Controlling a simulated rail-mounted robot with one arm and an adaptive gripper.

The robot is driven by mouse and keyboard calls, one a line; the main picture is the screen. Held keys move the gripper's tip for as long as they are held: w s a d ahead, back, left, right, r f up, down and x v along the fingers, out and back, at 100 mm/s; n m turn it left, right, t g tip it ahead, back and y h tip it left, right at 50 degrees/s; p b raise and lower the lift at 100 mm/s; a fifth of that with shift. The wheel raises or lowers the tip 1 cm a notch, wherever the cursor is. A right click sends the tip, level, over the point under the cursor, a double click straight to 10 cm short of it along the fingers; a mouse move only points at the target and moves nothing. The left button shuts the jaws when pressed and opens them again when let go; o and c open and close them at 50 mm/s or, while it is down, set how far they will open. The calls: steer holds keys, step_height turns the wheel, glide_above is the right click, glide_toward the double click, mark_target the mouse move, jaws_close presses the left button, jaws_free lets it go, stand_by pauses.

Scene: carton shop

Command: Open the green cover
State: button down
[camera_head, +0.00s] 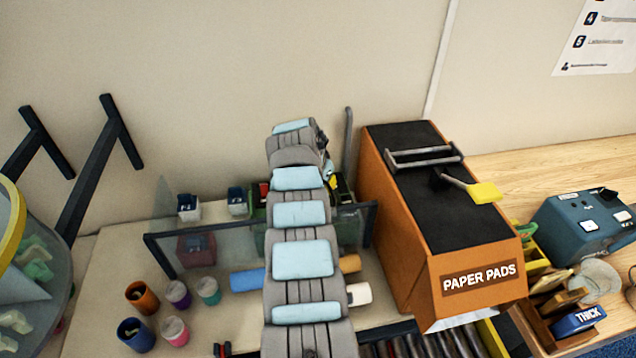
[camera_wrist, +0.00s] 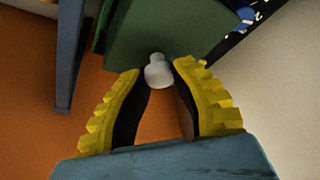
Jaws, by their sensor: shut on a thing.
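The green cover (camera_wrist: 165,28) fills the top middle of the wrist view, with a pale round knob (camera_wrist: 158,76) on it. My gripper (camera_wrist: 158,67) has yellow ribbed fingers with dark pads, shut on this knob. In the head view, a small dark green part (camera_head: 343,186) shows beside the end of my arm, near a yellow bit of my gripper. My arm hides most of the cover and the gripper there, so I cannot tell from that view how far the cover stands open.
The orange PAPER PADS box (camera_head: 400,230) stands close on the right of my arm. A clear panel with a dark frame (camera_head: 190,232) stands on the left. Cups (camera_head: 142,297), small jars and a blue roll (camera_head: 247,280) lie in front of it. A grey upright post (camera_head: 348,140) is behind.

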steer(key=shift+a+f, duration=0.1)
steer(key=c, duration=0.8)
jaws_free()
steer(key=shift+r, duration=0.2)
steer(key=v, duration=1.1)
steer(key=shift+r, duration=0.4)
steer(key=shift+s, duration=0.1)
